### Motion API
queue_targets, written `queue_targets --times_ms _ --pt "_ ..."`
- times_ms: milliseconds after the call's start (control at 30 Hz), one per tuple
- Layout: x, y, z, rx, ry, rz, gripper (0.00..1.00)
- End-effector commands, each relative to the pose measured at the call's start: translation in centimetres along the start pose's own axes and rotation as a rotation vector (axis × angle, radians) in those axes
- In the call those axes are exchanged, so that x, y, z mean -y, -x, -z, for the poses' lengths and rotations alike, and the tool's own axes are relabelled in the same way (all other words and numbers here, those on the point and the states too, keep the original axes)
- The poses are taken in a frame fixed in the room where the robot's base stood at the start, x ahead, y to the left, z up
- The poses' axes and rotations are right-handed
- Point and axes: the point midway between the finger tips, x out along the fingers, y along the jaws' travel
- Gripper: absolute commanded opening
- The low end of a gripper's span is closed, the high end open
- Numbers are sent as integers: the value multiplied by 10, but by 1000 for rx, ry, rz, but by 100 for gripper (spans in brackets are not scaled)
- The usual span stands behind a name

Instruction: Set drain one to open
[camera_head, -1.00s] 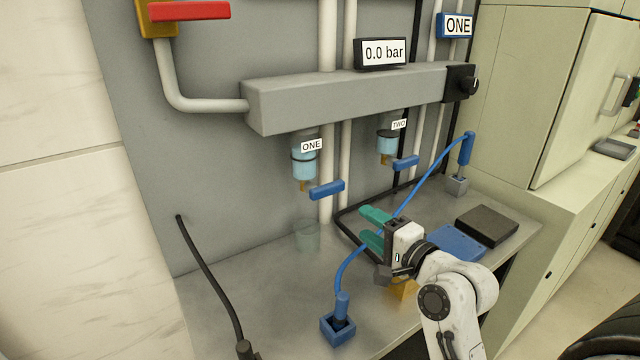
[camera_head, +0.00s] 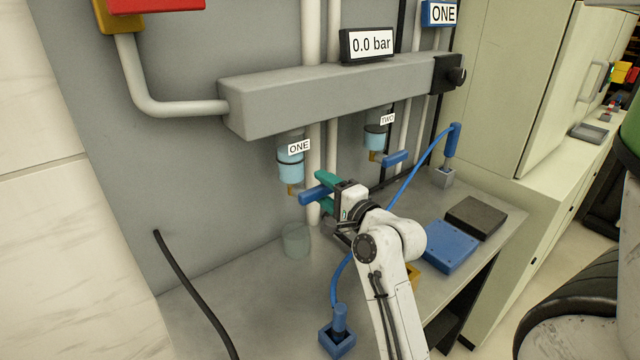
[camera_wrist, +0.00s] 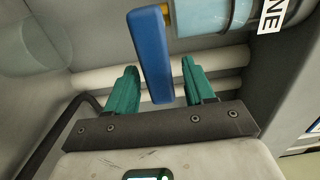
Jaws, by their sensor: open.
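Drain one is the light-blue bowl (camera_head: 290,170) with the label ONE, hanging under the grey manifold. Its blue lever (camera_head: 315,194) points out sideways to the right from the brass outlet (camera_head: 291,190). My gripper (camera_head: 323,191) with green fingers is open at the lever. In the wrist view the blue lever (camera_wrist: 151,55) reaches between the two spread green fingertips (camera_wrist: 160,72), with gaps on both sides. Part of the lever's outer end is hidden by my gripper in the head view. A clear cup (camera_head: 296,240) stands on the bench below drain one.
Drain two (camera_head: 375,138) with its blue lever (camera_head: 396,158) hangs to the right. A gauge (camera_head: 368,45) reads 0.0 bar. A blue hose (camera_head: 405,187) arches behind my arm. Blue (camera_head: 451,246) and black (camera_head: 472,217) blocks lie on the bench at right.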

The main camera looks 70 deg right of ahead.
Motion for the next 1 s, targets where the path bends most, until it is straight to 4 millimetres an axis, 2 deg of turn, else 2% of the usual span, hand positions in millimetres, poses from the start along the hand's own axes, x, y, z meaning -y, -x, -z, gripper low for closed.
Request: queue_targets --times_ms 200,500,1000 --pt "0 -17 0 -1 1 -1 53" --pt "0 -19 0 0 1 -1 53" --pt "0 -19 0 -1 1 -1 6"
